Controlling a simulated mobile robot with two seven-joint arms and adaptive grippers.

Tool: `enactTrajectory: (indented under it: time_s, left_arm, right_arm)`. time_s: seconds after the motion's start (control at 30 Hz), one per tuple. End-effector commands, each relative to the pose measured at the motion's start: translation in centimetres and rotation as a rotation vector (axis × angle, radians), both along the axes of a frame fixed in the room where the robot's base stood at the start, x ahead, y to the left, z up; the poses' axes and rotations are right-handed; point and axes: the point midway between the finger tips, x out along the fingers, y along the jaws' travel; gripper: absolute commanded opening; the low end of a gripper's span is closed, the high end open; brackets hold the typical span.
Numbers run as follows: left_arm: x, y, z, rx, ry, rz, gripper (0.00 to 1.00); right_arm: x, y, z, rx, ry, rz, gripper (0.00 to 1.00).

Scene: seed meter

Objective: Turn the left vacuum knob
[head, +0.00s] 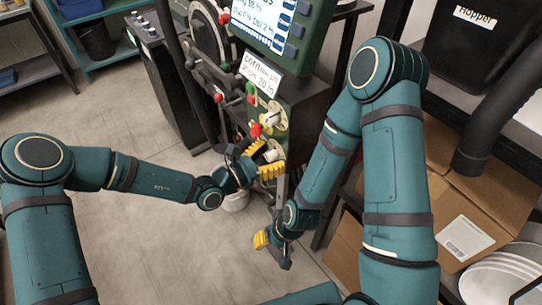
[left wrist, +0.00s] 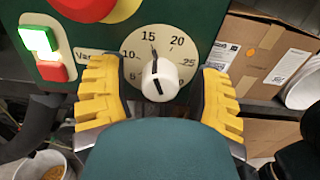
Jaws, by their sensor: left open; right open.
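The vacuum knob is a white round knob (left wrist: 160,80) with a black line, on a pale dial (left wrist: 135,66) marked 5 to 25. The line points near 15. A label starting "Vac" is partly hidden by a finger. My left gripper (left wrist: 160,95) is open, with one yellow-padded finger on each side of the knob and gaps between them and it. In the head view the left gripper (head: 264,160) is at the panel's lower part, around the white knob (head: 271,154). My right gripper (head: 273,249) is open and empty, low in front of the machine.
A red button on a yellow base (left wrist: 95,8) sits just above the left finger. A lit green switch (left wrist: 38,39) and a red one (left wrist: 51,72) are left of it. A bucket (left wrist: 42,166) stands below. Cardboard boxes (head: 470,205) are at the right; the floor (head: 150,235) is open at left.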

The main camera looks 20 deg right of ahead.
Motion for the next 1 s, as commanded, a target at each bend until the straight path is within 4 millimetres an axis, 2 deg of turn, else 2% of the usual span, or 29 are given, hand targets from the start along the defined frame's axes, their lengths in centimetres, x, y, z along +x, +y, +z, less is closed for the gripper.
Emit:
enactTrajectory:
  time_s: [0.2, 0.23, 0.4, 0.73, 1.0]
  left_arm:
    - [0.0, 0.0, 0.0, 0.000, 0.000, 0.000, 0.64]
    - [0.0, 0.0, 0.0, 0.000, 0.000, 0.000, 0.59]
    - [0.0, 0.0, 0.0, 0.000, 0.000, 0.000, 0.00]
    - [0.0, 0.0, 0.1, -0.008, 0.025, -0.001, 0.00]
    - [0.0, 0.0, 0.3, -0.054, 0.159, 0.001, 0.00]
  right_arm:
    - [0.0, 0.0, 0.0, 0.000, 0.000, 0.000, 0.47]
    - [0.0, 0.0, 0.0, 0.000, 0.000, 0.000, 0.47]
    - [0.0, 0.0, 0.0, 0.000, 0.000, 0.000, 0.47]
    - [-0.1, 0.0, 0.5, 0.000, 0.001, 0.000, 0.47]
    - [0.1, 0.0, 2.8, -0.001, -0.002, -0.004, 0.47]
